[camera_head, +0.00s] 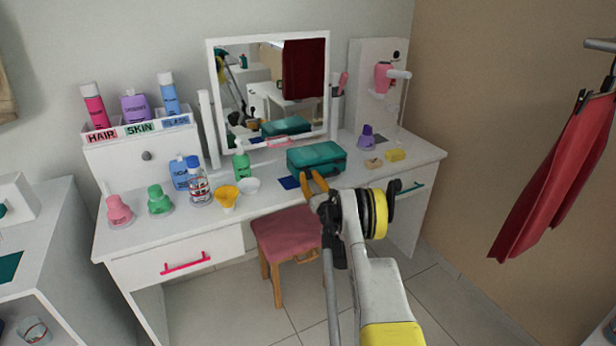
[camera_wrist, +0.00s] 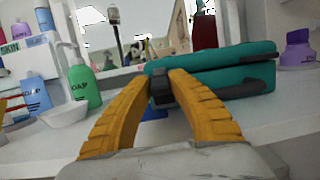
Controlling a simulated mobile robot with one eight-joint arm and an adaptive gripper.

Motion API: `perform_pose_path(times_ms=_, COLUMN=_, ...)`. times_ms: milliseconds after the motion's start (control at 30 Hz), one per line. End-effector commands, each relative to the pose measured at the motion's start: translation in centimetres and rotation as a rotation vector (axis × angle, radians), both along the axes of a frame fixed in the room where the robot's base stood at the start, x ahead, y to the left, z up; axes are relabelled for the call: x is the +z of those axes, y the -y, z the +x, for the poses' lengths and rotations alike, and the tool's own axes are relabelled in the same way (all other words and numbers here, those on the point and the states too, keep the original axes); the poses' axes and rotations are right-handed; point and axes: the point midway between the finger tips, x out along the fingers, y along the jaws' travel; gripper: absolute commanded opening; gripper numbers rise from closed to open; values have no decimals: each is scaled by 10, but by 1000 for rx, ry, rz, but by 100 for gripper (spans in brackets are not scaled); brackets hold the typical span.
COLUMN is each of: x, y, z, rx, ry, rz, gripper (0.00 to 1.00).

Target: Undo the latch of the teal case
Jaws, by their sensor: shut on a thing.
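The teal case (camera_head: 318,156) lies closed on the white dressing table, in front of the mirror. In the wrist view the case (camera_wrist: 222,66) fills the upper middle and right, with a dark strip on its front. A dark grey latch (camera_wrist: 161,92) sits at the left part of its front. My gripper (camera_wrist: 162,80) has its two orange fingers shut on the latch, one on each side. In the head view my gripper (camera_head: 313,181) is at the front of the case and hides the latch there.
A pink stool (camera_head: 286,235) stands below.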

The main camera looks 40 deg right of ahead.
Motion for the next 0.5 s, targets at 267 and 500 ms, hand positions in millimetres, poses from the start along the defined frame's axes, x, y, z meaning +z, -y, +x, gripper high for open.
perform_pose_path(times_ms=267, x=0, y=1, z=0, rx=-1, ry=-1, rz=1, gripper=41)
perform_pose_path(times_ms=500, x=0, y=0, z=0, rx=-1, ry=-2, rz=1, gripper=47)
